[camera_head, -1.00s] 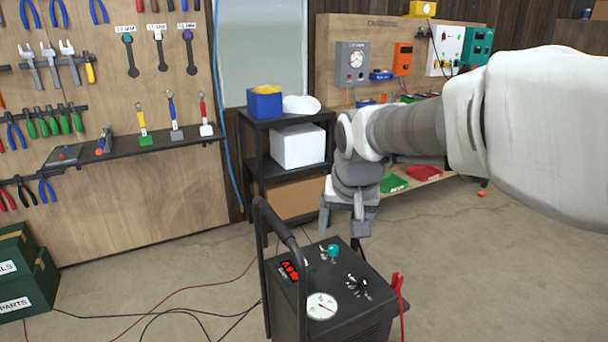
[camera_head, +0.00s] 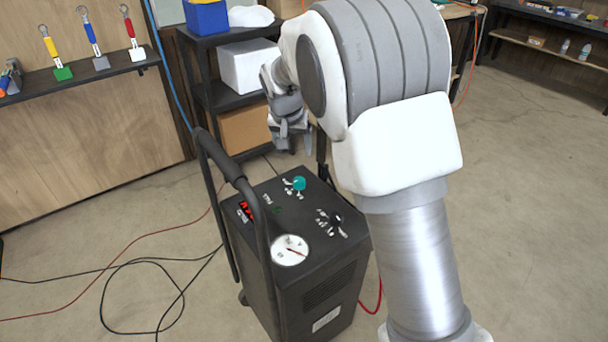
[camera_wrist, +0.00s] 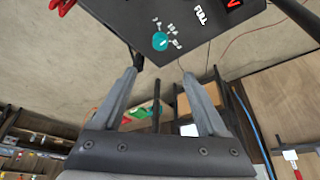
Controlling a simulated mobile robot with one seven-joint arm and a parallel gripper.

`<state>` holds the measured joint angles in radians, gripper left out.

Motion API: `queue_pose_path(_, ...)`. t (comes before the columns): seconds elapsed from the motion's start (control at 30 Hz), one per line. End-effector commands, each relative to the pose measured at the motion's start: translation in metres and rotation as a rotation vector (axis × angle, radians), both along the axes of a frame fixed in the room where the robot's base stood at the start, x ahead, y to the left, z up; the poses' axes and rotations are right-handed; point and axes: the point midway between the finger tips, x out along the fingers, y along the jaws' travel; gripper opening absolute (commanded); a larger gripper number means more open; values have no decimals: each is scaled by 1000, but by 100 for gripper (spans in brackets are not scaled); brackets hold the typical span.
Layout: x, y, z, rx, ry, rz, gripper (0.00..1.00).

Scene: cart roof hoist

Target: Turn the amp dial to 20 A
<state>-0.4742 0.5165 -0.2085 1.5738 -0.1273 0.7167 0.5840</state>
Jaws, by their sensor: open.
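The black charger cart (camera_head: 318,264) stands on the floor with its control panel on top. A teal dial (camera_head: 299,184) with white markings around it sits near the panel's far edge; it also shows in the wrist view (camera_wrist: 160,41). A black dial (camera_head: 336,219) with white markings sits nearer the right edge. The markings are too small to read surely, so I cannot tell which is the amp dial. My gripper (camera_head: 291,140) is open and empty beyond the panel's far edge. In the wrist view its fingertips (camera_wrist: 160,73) are apart, with the teal dial ahead between them, not touched.
A red display (camera_head: 245,211) and a round gauge (camera_head: 289,250) share the panel. The cart's tall black handle (camera_head: 222,165) rises at its left. Shelves with a white box (camera_head: 246,66) stand behind my gripper. Cables (camera_head: 150,262) lie on the floor at left.

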Motion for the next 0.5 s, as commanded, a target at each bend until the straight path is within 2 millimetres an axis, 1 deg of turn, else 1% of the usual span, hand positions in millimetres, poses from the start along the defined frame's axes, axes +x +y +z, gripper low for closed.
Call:
queue_pose_path(0.17, 7, -2, -21, -2, 4, -2, 76)
queue_pose_path(0.5, 34, -7, -89, 0, 3, -1, 76)
